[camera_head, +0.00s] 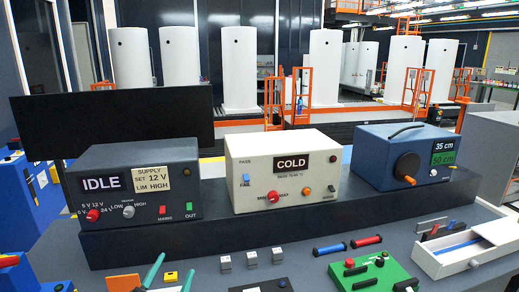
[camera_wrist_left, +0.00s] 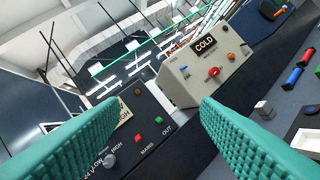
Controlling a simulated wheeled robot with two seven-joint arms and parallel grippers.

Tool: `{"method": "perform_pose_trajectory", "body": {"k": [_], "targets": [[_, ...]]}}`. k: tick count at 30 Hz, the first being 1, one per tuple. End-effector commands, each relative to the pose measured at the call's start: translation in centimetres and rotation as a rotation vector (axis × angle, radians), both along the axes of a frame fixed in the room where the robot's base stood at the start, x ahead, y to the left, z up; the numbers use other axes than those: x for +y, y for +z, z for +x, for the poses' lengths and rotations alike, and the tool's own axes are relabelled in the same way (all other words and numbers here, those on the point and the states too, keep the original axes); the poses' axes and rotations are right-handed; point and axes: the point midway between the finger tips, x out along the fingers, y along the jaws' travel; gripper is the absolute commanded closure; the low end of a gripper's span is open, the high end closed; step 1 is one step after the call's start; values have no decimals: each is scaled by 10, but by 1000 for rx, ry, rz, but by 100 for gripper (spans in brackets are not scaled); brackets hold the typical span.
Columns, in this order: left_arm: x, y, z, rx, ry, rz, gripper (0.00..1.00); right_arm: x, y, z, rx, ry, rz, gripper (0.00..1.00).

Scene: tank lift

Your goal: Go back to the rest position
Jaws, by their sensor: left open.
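My left gripper (camera_head: 176,264) shows at the bottom of the head view, in front of the dark supply box. Its two teal fingers stand apart with nothing between them; in the left wrist view the open fingers (camera_wrist_left: 160,104) point towards the boxes. The supply box (camera_head: 140,186) reads IDLE and has a red knob, a red MAINS button and a green OUT button. A cream box (camera_head: 284,172) reads COLD. A blue box (camera_head: 414,158) with a black dial reads 35 cm and 50 cm. My right gripper is not in view.
Small grey blocks (camera_head: 251,258) and a yellow block (camera_head: 171,277) lie on the bench. A green board (camera_head: 378,277), red and blue cylinders (camera_head: 366,241) and an open white drawer (camera_head: 463,247) are at right. A dark panel (camera_head: 112,122) stands behind; white tanks (camera_head: 240,66) are farther back.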

Motion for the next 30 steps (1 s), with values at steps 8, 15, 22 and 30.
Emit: {"method": "perform_pose_trajectory", "body": {"k": [8, 15, 22, 30], "targets": [[54, -149, -88, 761, 347, -313, 43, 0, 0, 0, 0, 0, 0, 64], [47, -209, -175, 1200, 416, -384, 43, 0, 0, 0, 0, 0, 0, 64], [32, -231, -249, 1520, 412, -407, 43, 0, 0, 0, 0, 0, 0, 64], [29, -304, -237, 1564, 418, -394, 43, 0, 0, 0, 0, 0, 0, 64]]}}
